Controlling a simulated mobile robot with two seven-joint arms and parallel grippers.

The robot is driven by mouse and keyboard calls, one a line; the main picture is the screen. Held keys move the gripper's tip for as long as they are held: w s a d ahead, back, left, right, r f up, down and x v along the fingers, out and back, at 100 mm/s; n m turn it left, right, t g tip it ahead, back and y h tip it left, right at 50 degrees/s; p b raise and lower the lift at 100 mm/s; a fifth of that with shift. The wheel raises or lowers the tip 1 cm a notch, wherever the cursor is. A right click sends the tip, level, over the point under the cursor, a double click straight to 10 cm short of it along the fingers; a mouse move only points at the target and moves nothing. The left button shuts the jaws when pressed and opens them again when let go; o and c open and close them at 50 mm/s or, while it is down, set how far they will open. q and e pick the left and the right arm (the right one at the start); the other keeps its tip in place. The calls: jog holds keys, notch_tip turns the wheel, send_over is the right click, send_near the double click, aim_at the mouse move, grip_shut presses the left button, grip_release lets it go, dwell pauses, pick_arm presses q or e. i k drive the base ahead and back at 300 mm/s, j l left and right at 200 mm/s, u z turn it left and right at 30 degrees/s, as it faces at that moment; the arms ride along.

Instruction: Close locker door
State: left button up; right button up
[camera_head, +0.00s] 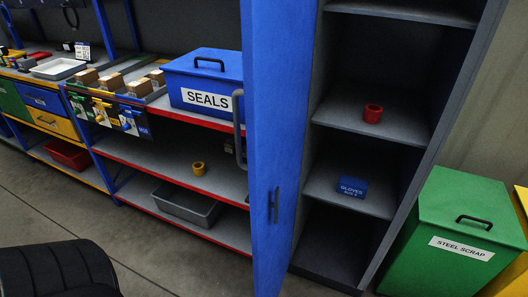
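The blue locker door (280,110) stands open at the left side of the grey locker. A small dark handle (275,205) is on its visible face, low down. A grey curved handle (238,130) shows beside the door's left edge; I cannot tell what it is fixed to. The locker's inside (345,150) is open to view, with several grey shelves. A red roll (373,113) sits on one shelf and a blue gloves box (353,187) on the shelf below. Neither of my grippers is in view.
A green steel scrap bin (455,235) stands right of the locker. Left of the door, a red-edged rack (150,150) holds a blue seals box (205,85), a yellow roll (198,168) and a grey tray (187,204). A black ribbed object (60,270) is at lower left. Floor in front is clear.

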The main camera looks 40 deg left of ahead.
aim_at(278, 36)
jog(key=j, duration=0.85)
jog(key=i+j, duration=0.1)
jog(key=j, duration=0.8)
jog(key=k+j, duration=0.15)
jog(key=j, duration=0.25)
jog(key=k+j+z, duration=0.1)
jog(key=j, duration=0.35)
jog(key=k+j, duration=0.2)
jog(key=j, duration=0.2)
jog(key=k+j+z, duration=0.15)
jog(key=j, duration=0.25)
jog(key=k+j, duration=0.2)
jog(key=j, duration=0.2)
jog(key=i+l, duration=0.35)
